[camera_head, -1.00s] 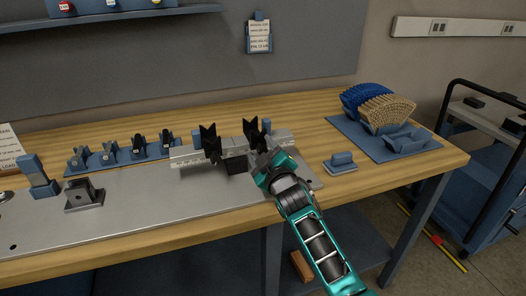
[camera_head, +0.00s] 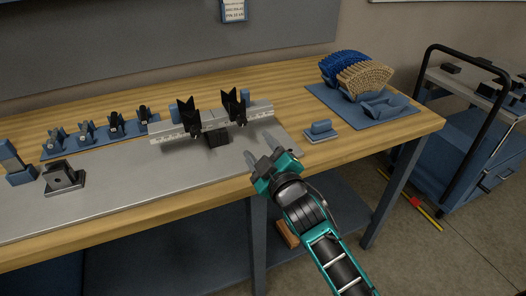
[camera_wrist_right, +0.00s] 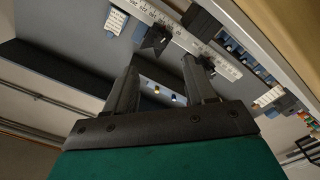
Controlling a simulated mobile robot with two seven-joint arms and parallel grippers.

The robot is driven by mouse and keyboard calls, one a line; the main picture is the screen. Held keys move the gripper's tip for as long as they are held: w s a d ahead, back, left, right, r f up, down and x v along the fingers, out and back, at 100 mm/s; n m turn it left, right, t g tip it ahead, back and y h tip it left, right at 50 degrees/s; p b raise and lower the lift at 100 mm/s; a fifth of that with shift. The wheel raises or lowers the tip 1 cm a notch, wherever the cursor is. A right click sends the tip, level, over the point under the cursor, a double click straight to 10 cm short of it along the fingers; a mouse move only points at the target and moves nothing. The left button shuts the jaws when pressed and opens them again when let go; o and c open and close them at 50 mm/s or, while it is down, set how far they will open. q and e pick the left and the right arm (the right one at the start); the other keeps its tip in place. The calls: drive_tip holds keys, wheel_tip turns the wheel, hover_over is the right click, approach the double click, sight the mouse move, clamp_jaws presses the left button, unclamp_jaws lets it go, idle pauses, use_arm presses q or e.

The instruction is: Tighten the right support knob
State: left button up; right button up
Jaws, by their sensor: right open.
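Two black V-shaped supports, left (camera_head: 188,114) and right (camera_head: 235,104), stand on a pale ruled rail (camera_head: 262,110) on a dark block. The right support's knob is small and dark, low on its front, and I cannot tell how tight it is. My right gripper (camera_head: 264,157) is open and empty, in front of and slightly right of the right support, apart from it. In the right wrist view, the open fingers (camera_wrist_right: 162,62) point toward the ruled rail (camera_wrist_right: 190,40) with nothing between them. A black support (camera_wrist_right: 155,38) shows beyond the fingertips. My left gripper is not in view.
The metal plate (camera_head: 120,185) is clear in front of the rail. A small blue block (camera_head: 320,130) lies to the right, before a blue mat with blue and tan fan-shaped pieces (camera_head: 362,78). Several small clamps stand at left, near a grey bracket (camera_head: 63,178).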

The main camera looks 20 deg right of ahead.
drive_tip(key=shift+s, duration=0.6)
